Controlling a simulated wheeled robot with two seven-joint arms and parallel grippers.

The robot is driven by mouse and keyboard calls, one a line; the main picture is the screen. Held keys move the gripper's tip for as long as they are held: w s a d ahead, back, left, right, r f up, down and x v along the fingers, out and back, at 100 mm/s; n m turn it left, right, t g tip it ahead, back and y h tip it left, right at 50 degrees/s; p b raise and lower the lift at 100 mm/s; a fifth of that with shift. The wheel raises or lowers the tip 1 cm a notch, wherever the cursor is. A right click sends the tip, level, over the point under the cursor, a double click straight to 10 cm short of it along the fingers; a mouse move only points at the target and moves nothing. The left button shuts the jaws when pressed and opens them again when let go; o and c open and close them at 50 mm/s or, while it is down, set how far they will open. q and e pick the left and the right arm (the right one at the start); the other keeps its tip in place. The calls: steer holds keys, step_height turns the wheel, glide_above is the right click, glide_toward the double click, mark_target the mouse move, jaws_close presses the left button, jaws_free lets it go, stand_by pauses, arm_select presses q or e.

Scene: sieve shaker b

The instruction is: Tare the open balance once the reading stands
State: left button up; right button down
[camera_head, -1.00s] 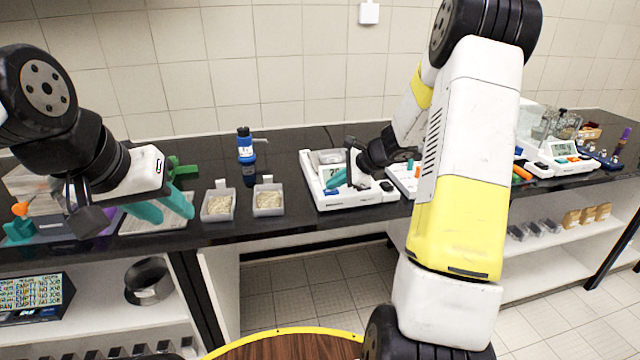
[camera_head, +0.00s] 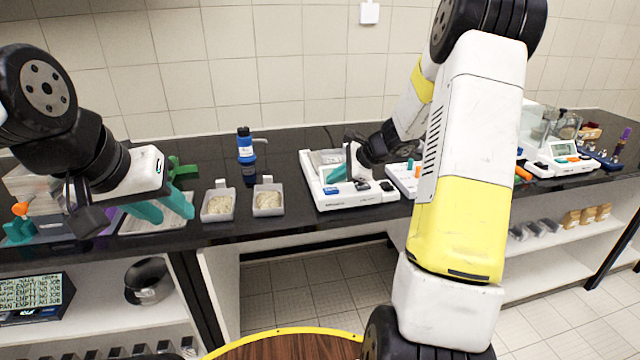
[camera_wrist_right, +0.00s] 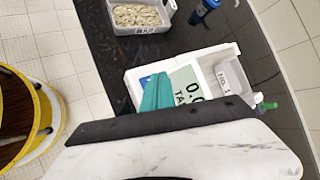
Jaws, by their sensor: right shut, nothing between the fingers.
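The open balance (camera_head: 318,197) is a white unit on the black bench, with a pan tray at its back and keys along its front. In the right wrist view its display (camera_wrist_right: 186,82) shows "0.0" and letters starting "TA", the rest hidden by my wrist. My right gripper (camera_head: 338,173) is shut and empty, its teal fingertips over the balance's front panel beside a blue key (camera_head: 332,192). Whether the tips touch cannot be told. In the right wrist view the teal fingers (camera_wrist_right: 155,92) cover part of the panel. My left gripper (camera_head: 165,206) is open and empty above a tray at the left.
Two bins of pale grains (camera_head: 218,206) (camera_head: 268,200) stand left of the balance, with a blue bottle (camera_head: 246,147) behind. Another white instrument (camera_head: 560,160) stands at the right. A shelf screen (camera_head: 35,296) shows "PAN EMPTY NO JOB". Bench between bins and balance is clear.

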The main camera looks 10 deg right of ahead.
mark_target(334, 191)
steer(key=shift+r, duration=2.5)
steer(key=shift+r, duration=0.1)
steer(key=s+a+r+n+g, duration=0.1)
steer(key=s+a+r+n, duration=0.5)
steer(key=s+r+n, duration=0.5)
steer(key=s+n+h, duration=0.4)
steer(key=s+n, duration=0.3)
steer(key=s, duration=1.4)
steer(key=shift+s+d+r+n+t, duration=0.2)
steer(key=shift+d+n+t, duration=0.1)
steer(key=shift+n, duration=0.1)
